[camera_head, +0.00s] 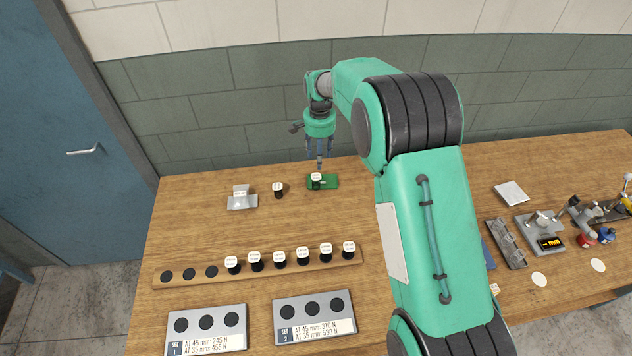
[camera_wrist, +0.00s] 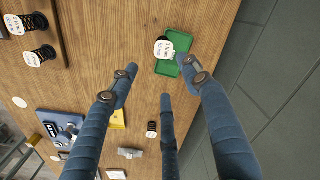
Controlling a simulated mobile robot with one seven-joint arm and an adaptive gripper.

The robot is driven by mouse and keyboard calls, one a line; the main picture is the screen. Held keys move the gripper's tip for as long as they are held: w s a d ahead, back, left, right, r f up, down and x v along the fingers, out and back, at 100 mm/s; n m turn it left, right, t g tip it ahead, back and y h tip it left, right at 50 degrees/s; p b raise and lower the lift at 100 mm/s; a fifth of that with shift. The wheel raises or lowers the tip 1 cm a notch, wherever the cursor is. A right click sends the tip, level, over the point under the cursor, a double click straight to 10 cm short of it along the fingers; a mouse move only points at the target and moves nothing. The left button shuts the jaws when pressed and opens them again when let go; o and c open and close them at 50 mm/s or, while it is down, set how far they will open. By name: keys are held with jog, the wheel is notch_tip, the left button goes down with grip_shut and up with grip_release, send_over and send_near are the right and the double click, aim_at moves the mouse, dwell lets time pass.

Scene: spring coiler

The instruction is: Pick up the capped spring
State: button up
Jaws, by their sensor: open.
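A capped spring (camera_head: 316,180), dark coils under a white labelled cap, stands on a small green tray (camera_head: 331,183) at the back of the table. In the wrist view the capped spring (camera_wrist: 164,48) is at the near-left part of the green tray (camera_wrist: 179,42). My gripper (camera_head: 319,162) hangs fingers-down above the tray in the head view. In the wrist view my gripper (camera_wrist: 160,78) has its blue fingers spread apart with nothing between them. The spring shows beyond the fingertips, and I cannot tell the exact height gap.
Another capped spring (camera_head: 278,190) stands left of the tray, near a grey block (camera_head: 242,201). Several capped springs stand in a wooden rack (camera_head: 180,281) in front. Two set plates (camera_head: 207,345) (camera_head: 287,300) lie nearer. Tools and a measuring device (camera_head: 550,243) sit at right.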

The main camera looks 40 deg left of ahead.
aim_at(316, 177)
jog(key=shift+s+a+f, duration=0.25)
jog(key=shift+a+f, duration=0.2)
jog(key=shift+f, duration=0.15)
notch_tip(316, 177, down, 7)
jog(key=shift+f, duration=0.65)
jog(key=shift+a+f, duration=0.1)
jog(key=shift+f, duration=2.5)
